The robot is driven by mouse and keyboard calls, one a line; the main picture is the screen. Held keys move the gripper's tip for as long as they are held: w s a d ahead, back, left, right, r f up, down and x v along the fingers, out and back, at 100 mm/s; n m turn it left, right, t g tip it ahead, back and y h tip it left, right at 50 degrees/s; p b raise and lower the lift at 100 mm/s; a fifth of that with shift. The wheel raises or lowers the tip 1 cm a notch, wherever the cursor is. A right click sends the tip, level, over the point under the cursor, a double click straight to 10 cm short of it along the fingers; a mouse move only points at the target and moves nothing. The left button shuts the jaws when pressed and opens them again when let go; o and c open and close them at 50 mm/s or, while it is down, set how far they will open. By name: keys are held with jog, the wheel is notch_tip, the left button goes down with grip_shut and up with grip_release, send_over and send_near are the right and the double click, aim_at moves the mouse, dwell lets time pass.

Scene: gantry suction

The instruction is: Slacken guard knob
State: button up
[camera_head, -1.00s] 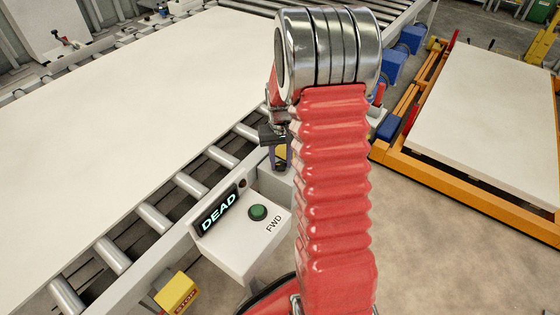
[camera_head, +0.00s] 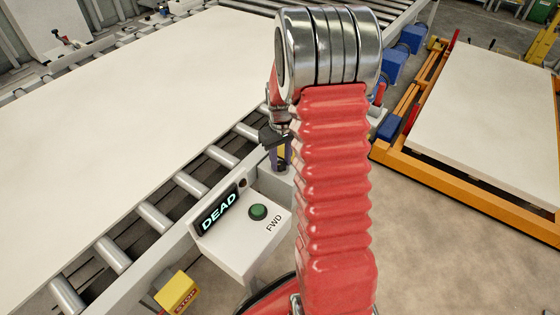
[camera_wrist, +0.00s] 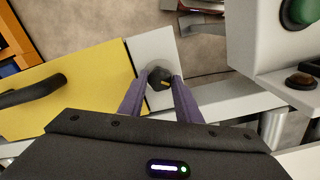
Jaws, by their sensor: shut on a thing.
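The guard knob (camera_wrist: 158,86), dark with a small yellow mark, sits on a pale plate (camera_wrist: 153,47) in the wrist view. My gripper (camera_wrist: 160,78) has its two purple fingers shut on the knob, one on each side. A yellow guard panel (camera_wrist: 72,88) with a black bar handle (camera_wrist: 32,91) lies just left of the pale plate. In the head view my gripper (camera_head: 281,158) is partly behind my red arm, beside the conveyor edge, and the knob is hidden there.
A control box (camera_head: 240,232) with a green button (camera_head: 258,212), FWD label and DEAD display (camera_head: 217,209) stands near my gripper. A yellow stop box (camera_head: 177,291) is lower left. A large pale board (camera_head: 120,130) lies on the rollers. An orange frame (camera_head: 470,190) stands right.

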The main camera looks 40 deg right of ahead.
aim_at(281, 164)
jog(key=shift+n, duration=1.6)
jog(key=o, duration=1.1)
jog(key=shift+c, duration=0.2)
notch_tip(281, 164, up, 14)
jog(key=shift+f, duration=0.15)
